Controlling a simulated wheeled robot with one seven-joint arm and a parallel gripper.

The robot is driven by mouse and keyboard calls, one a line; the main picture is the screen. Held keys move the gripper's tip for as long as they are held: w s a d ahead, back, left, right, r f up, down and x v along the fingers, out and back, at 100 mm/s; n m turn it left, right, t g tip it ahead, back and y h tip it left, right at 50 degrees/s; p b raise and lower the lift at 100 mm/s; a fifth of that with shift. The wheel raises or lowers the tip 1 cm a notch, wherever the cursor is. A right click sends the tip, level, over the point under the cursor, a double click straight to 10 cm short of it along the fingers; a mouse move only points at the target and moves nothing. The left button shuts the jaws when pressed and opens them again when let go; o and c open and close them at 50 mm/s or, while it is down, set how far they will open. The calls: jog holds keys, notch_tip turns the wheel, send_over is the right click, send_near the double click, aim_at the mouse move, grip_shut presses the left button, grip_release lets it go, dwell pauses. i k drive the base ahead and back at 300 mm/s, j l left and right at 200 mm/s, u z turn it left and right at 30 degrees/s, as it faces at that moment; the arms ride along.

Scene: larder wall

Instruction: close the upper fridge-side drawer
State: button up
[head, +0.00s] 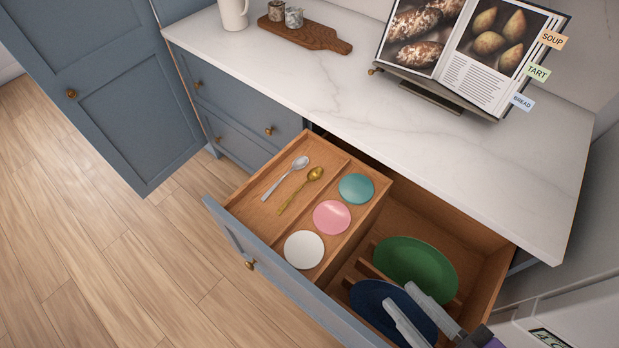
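The upper drawer beside the fridge (560,318) is pulled well out from under the white counter. Its blue-grey front (290,292) carries a brass knob (250,264) and faces the lower left. Inside lie a silver spoon (284,178), a gold spoon (302,188), and white (304,249), pink (332,217) and teal (356,188) discs. A green plate (415,264) and a dark blue plate (372,300) stand in wooden slots. My gripper (398,294) is at the lower right, over the plate end of the drawer. Its two fingers are apart with nothing between them. Whether it touches anything is unclear.
The marble counter (400,130) holds a cookbook on a stand (460,50), a wooden board with two small jars (310,35) and a white jug (233,14). Closed drawers (236,110) and a tall blue-grey door (120,100) are at left. The wood floor (120,280) is clear.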

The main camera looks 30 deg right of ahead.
aim_at(481, 258)
jog(key=k+j+z, duration=0.35)
jog(key=k+j, duration=0.5)
jog(key=j, duration=0.15)
